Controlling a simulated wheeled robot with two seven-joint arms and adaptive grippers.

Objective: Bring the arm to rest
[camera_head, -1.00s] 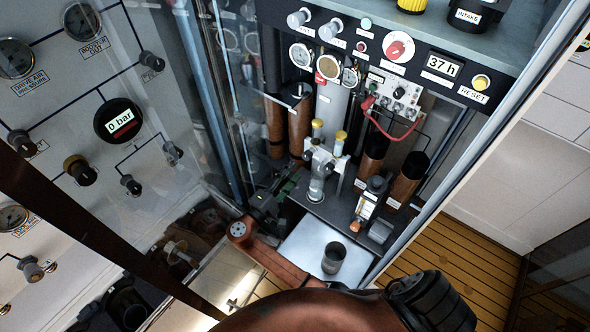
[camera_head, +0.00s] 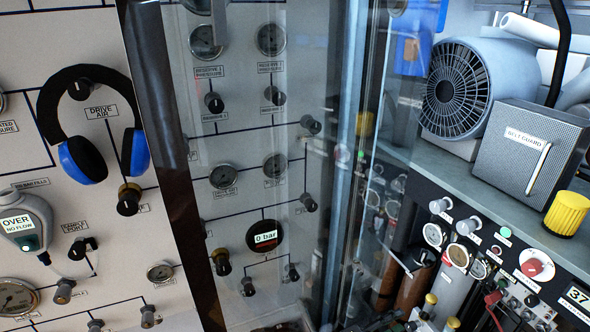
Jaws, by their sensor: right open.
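The head view now looks up at the wall panel and the glazed cabinet. Neither of my grippers can be made out. A small dark reddish patch shows at the bottom edge, too little to tell what it is. The panel carries a 0 bar display (camera_head: 265,237), gauges and several valve knobs. In the cabinet at the lower right stand a brown cylinder with a black top (camera_head: 414,278) and small gauges (camera_head: 458,255).
Blue and black headphones (camera_head: 88,150) hang on the left panel above a handheld meter (camera_head: 25,220) reading OVER. A dark post (camera_head: 165,160) and clear glass (camera_head: 318,90) stand in front. A fan housing (camera_head: 458,90), belt guard (camera_head: 528,150) and yellow knob (camera_head: 567,213) sit on the cabinet's top.

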